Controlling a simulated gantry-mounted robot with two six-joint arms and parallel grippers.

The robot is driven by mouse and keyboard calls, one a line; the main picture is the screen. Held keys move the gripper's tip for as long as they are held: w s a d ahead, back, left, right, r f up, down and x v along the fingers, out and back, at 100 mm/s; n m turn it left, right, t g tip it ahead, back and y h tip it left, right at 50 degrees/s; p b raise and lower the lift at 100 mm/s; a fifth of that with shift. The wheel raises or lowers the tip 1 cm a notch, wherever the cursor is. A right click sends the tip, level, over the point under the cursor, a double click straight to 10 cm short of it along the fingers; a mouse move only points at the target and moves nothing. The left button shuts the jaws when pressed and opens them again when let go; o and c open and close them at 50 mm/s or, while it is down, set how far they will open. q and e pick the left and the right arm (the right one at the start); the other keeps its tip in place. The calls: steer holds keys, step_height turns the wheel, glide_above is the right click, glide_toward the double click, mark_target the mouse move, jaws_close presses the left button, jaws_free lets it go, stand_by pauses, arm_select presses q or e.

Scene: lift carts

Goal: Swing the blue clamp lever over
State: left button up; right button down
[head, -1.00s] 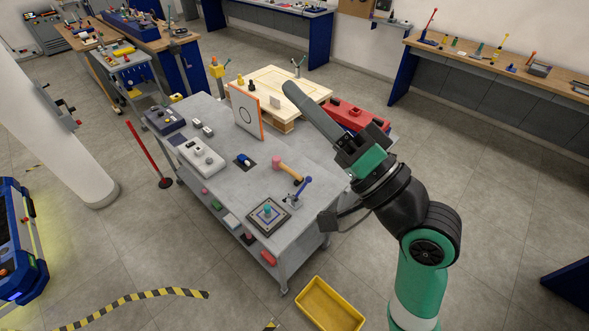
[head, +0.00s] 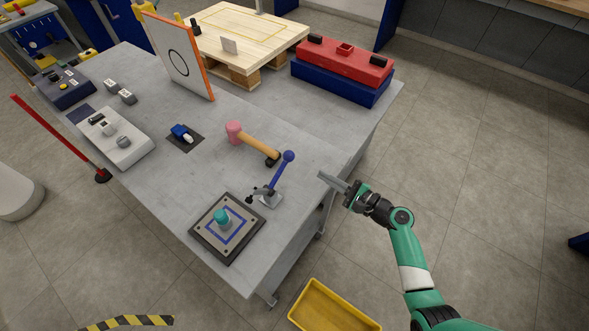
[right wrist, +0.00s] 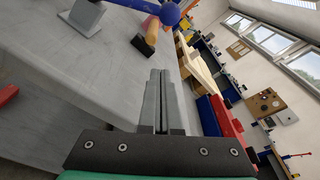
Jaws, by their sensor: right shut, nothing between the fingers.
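The blue clamp lever (head: 282,169) stands up from a small toggle clamp (head: 268,197) near the right edge of the grey cart (head: 190,203). It leans to the upper right and ends in a round blue knob. My right gripper (head: 323,177) is shut and empty, just off the cart's right edge, to the right of the knob and apart from it. In the right wrist view the shut fingers (right wrist: 157,75) point toward the cart, and the blue knob (right wrist: 170,14) shows at the top edge, partly cut off. My left gripper is not in view.
Beside the clamp lies a square plate (head: 228,245) with a teal knob. A pink-headed mallet (head: 255,143) lies behind the lever. A red case (head: 340,62) on a blue one sits at the back right. A yellow bin (head: 330,308) stands on the floor.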

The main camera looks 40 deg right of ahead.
mark_target(280, 171)
steer(key=shift+d, duration=0.4)
steer(key=shift+w+d+r, duration=0.1)
steer(key=shift+w+r, duration=0.1)
steer(key=shift+w, duration=0.1)
steer(key=w+b, duration=0.1)
steer(key=w, duration=0.2)
steer(key=w+a+f+b, duration=0.1)
steer(key=w, duration=0.2)
steer(key=w+b, duration=0.2)
steer(key=w, duration=0.2)
steer(key=shift+w+a+f, duration=0.1)
steer(key=shift+a+f, duration=0.05)
steer(key=shift+f, duration=0.1)
steer(key=r+p, duration=0.1)
steer(key=a+r+p, duration=0.1)
steer(key=s+r, duration=0.1)
steer(key=shift+a+p, duration=0.25)
steer(key=shift+p, duration=0.15)
steer(key=shift+s+a+r, duration=0.2)
steer(key=shift+s+a, duration=0.1)
steer(key=shift+a, duration=0.05)
steer(key=shift+r, duration=0.1)
steer(key=shift+a+r+n+p, duration=0.15)
steer(key=shift+r+n+p, duration=0.1)
steer(key=shift+n+p, duration=0.05)
